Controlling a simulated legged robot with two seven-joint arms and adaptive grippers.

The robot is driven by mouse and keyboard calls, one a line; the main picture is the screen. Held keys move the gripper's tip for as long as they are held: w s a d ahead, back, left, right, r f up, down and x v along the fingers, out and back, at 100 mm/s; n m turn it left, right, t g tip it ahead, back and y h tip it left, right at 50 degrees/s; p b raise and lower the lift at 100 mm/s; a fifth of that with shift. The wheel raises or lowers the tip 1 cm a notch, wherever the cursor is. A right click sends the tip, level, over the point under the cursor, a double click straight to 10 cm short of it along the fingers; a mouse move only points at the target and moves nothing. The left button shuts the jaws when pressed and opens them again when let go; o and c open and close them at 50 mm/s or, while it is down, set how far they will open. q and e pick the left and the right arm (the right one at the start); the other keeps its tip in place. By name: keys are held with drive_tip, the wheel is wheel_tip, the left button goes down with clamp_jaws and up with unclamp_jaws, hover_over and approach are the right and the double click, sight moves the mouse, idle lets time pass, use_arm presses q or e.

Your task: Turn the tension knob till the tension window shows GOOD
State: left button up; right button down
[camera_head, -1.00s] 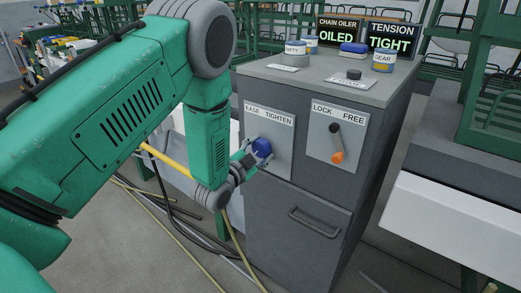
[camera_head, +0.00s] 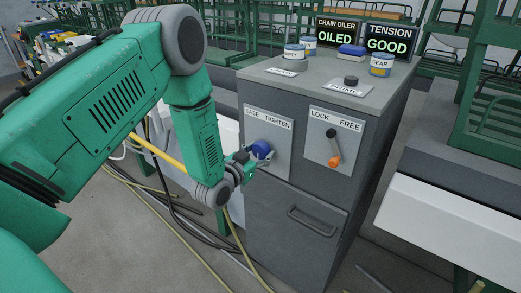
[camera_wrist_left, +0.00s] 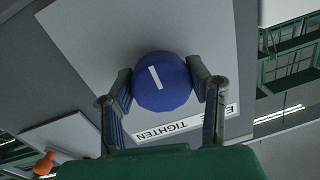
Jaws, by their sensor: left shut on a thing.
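The blue tension knob (camera_head: 262,147) is on the left plate of the grey cabinet, under the EASE TIGHTEN label (camera_head: 268,119). My left gripper (camera_head: 257,154) is at the knob. In the left wrist view its fingers close around the blue knob (camera_wrist_left: 161,82), one on each side, and a white line shows on the knob's face. The tension window (camera_head: 388,40) on top of the cabinet reads GOOD. My right gripper is not in view.
The chain oiler window (camera_head: 336,33) reads OILED. A lever with an orange end (camera_head: 334,161) sits under the LOCK FREE label (camera_head: 336,119). Cables (camera_head: 175,211) lie on the floor at left.

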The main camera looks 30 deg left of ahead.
use_arm(q)
drive_tip(key=shift+s+f+n, duration=0.1)
drive_tip(key=shift+f+n, duration=0.05)
drive_tip(key=shift+n, duration=0.15)
drive_tip(key=o, duration=1.2)
drive_tip(key=shift+c, duration=0.2)
drive_tip(key=s, duration=1.2)
drive_tip(key=shift+r, duration=0.4)
drive_tip(key=shift+w+a, duration=0.1)
